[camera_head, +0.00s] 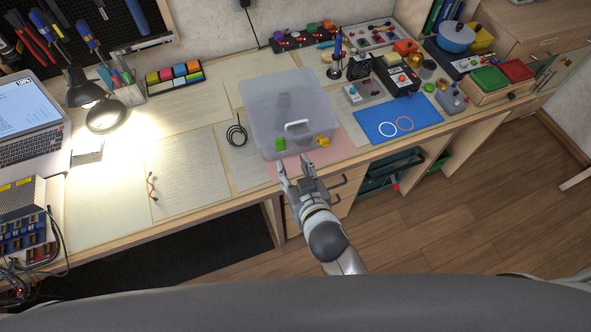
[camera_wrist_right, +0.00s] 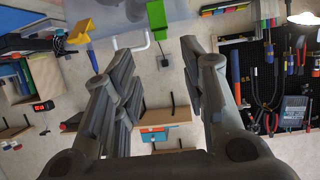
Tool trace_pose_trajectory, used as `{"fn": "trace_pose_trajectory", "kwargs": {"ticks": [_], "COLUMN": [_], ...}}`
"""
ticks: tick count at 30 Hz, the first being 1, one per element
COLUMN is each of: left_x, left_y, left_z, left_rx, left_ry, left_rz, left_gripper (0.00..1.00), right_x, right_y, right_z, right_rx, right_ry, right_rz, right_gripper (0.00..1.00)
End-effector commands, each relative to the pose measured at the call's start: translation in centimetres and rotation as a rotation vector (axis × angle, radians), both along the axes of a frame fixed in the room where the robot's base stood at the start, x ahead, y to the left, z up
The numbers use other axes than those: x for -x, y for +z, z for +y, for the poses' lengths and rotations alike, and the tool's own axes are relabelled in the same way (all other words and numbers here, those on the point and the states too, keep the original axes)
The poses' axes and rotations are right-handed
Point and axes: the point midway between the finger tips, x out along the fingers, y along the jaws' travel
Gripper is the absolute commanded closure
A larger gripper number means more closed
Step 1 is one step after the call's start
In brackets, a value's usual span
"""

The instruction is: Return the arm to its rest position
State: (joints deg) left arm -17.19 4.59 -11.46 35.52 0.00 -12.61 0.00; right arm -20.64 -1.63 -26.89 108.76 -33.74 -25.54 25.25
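My right gripper (camera_head: 293,172) is in front of the workbench's front edge, just short of a translucent plastic box (camera_head: 275,100). Its fingers are apart with nothing between them; in the right wrist view the open gripper (camera_wrist_right: 155,75) shows wide spread fingers. The box has a white handle (camera_head: 298,126), a green latch (camera_head: 280,144) and a yellow latch (camera_head: 323,141) on its near side. The handle also shows ahead of the fingers in the right wrist view (camera_wrist_right: 133,46). The gripper looks apart from the box. My left gripper is not in view.
The workbench (camera_head: 190,205) holds a laptop (camera_head: 30,120), a lit lamp (camera_head: 105,115), paper sheets, a black cable coil (camera_head: 236,132) and a blue mat (camera_head: 400,120) with rings. Several small devices crowd the right end. Open wooden floor (camera_head: 450,220) lies at right.

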Motion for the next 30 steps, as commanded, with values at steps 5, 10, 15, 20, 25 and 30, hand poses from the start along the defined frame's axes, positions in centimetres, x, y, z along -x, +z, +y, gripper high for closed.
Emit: {"fn": "trace_pose_trajectory", "kwargs": {"ticks": [5,10,15,20,25,30], "left_x": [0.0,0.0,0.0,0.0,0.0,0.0], "left_y": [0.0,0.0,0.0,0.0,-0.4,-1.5], "left_z": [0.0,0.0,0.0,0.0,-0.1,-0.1], "left_rx": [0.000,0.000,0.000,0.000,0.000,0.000], "left_ry": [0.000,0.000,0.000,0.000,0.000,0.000], "left_rz": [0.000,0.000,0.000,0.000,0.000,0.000], "left_gripper": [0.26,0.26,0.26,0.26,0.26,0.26], "right_x": [0.7,0.7,0.7,0.6,1.1,3.5], "right_y": [0.3,0.3,0.3,0.3,-2.7,-12.9], "right_z": [-0.2,-0.2,-0.2,-0.2,-0.3,-1.7], "right_rx": [0.001,0.001,0.001,0.001,0.021,0.087], "right_ry": [0.000,0.000,0.000,0.000,0.011,0.043], "right_rz": [0.000,0.000,0.000,0.000,0.042,0.198], "right_gripper": [0.61,0.61,0.61,0.61,0.61,0.61]}}
